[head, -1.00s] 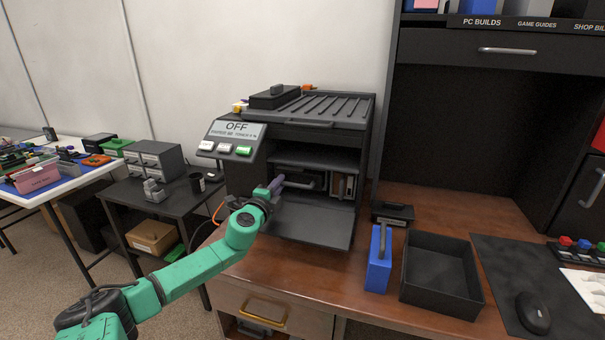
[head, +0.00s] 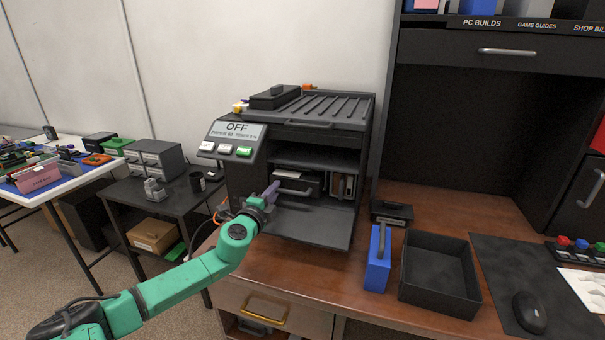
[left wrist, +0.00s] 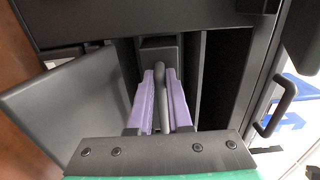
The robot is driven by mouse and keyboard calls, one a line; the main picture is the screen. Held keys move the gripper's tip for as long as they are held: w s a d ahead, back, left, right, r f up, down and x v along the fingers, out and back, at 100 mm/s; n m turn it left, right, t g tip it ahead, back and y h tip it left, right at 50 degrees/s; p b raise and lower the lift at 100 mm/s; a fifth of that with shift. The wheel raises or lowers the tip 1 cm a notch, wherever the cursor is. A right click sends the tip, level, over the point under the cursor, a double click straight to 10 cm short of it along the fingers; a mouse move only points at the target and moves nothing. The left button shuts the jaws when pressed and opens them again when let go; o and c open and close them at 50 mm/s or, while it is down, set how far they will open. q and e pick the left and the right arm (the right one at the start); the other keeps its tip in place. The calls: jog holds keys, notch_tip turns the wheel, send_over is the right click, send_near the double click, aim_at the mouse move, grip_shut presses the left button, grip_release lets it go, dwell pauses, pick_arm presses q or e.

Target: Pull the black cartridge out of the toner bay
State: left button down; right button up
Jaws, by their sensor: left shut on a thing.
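The printer (head: 236,182) stands on the wooden desk with its front door folded down, and the toner bay (head: 318,158) is open. The black cartridge (head: 306,180) sits inside the bay, its handle facing out. My left gripper (head: 272,190) reaches in over the lowered door from the left. In the left wrist view, its two purple fingers (left wrist: 161,105) are shut on the cartridge's grey handle (left wrist: 158,88), one on each side. The dark cartridge front (left wrist: 158,52) shows behind the handle; the rest is hidden within the bay. My right gripper is not in view.
The lowered door (head: 310,222) lies beneath my gripper. A blue cartridge (head: 377,272) stands on the desk beside an empty black tray (head: 466,296). A small black block with a handle (head: 392,213) lies behind them. A mouse (head: 530,312) is at right.

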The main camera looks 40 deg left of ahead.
pick_arm(q)
jog(key=c, duration=0.8)
grip_release()
jog(key=shift+o, duration=0.2)
jog(key=shift+f, duration=0.1)
